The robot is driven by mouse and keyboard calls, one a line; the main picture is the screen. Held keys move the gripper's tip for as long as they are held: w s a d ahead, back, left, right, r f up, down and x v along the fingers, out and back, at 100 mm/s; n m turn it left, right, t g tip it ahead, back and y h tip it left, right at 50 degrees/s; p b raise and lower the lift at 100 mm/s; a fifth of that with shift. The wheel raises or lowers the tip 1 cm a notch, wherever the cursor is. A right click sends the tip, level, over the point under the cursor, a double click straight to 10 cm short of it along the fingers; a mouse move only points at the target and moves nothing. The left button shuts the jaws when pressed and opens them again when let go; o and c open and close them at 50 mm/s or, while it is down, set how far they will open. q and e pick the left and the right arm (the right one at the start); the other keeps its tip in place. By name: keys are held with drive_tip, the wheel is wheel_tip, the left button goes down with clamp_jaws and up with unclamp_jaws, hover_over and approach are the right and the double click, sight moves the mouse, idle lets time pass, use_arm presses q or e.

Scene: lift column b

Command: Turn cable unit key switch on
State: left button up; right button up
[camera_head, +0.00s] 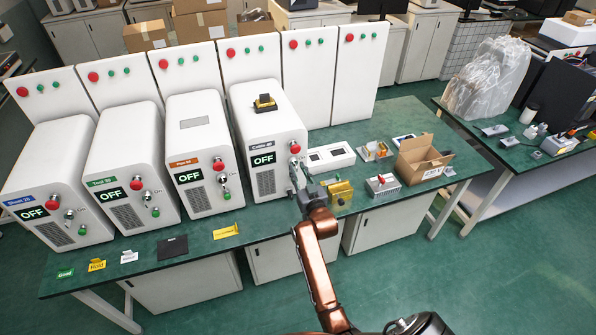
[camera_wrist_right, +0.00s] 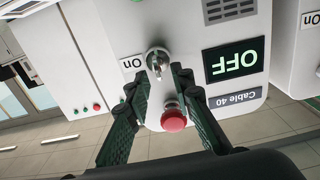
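The cable unit (camera_head: 268,129) is the white box at the right end of the row, with an orange-brown arm reaching to its front. Its screen (camera_head: 263,159) reads OFF; it also shows in the right wrist view (camera_wrist_right: 234,60), upside down, beside a "Cable 40" label. The key switch (camera_wrist_right: 157,61) has a silver collar with a key in it, and an "On" label beside it. My right gripper (camera_wrist_right: 158,74) is open, its fingertips on either side of the key with gaps visible. My left gripper is not in view.
The red button (camera_wrist_right: 174,119) lies between the right gripper's fingers. Other units reading OFF stand to the left. A yellow-black item (camera_head: 265,103) lies on top of the cable unit. An open cardboard box (camera_head: 421,160) and small devices stand to the right.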

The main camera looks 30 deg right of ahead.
drive_tip(key=shift+c, duration=0.2)
clamp_jaws()
idle(0.3)
